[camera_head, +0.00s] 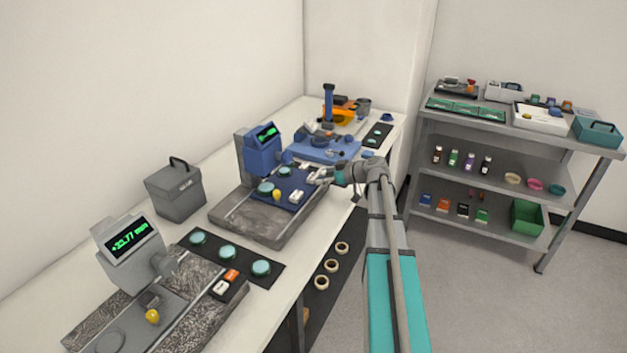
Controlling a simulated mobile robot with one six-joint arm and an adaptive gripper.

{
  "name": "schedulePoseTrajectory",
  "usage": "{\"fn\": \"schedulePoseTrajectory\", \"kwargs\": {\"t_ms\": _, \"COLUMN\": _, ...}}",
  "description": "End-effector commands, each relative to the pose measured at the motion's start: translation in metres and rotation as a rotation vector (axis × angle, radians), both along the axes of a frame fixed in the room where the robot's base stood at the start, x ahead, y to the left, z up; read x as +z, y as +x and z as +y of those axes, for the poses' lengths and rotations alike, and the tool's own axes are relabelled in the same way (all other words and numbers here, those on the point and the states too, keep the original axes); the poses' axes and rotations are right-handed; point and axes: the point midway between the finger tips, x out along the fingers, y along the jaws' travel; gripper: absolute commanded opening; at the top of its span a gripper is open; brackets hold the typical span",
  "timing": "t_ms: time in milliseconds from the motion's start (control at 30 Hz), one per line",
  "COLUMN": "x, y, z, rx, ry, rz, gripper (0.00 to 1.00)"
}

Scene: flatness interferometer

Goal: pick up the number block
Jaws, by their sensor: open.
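Small pale blocks that could be the number block show in two places. One pale block (296,196) lies on the dark blue plate of the blue-headed instrument (263,155). A white block (220,287) and an orange-topped block (231,275) sit side by side near the front instrument. Any numbers on them are too small to read. My gripper (316,178) is open, just right of and above the pale block on the blue plate. Its fingers are small here, and I cannot tell whether they touch anything.
Green discs (261,268) lie on a black mat. A grey-headed instrument (130,245) stands in front and a grey case (175,188) behind. A blue fixture (330,150) is beyond my gripper. A stocked shelf (520,190) stands at right.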

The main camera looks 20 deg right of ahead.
Motion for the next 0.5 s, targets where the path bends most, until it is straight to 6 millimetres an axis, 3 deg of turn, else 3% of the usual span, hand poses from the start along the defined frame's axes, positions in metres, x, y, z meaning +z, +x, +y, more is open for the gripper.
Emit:
{"fn": "schedulePoseTrajectory", "kwargs": {"t_ms": 200, "x": -0.010, "y": 0.020, "z": 0.014, "rx": 0.000, "ry": 0.001, "rz": 0.001, "gripper": 1.00}}
{"fn": "schedulePoseTrajectory", "kwargs": {"t_ms": 500, "x": -0.012, "y": 0.026, "z": 0.020, "rx": -0.001, "ry": 0.000, "rz": 0.000, "gripper": 1.00}}
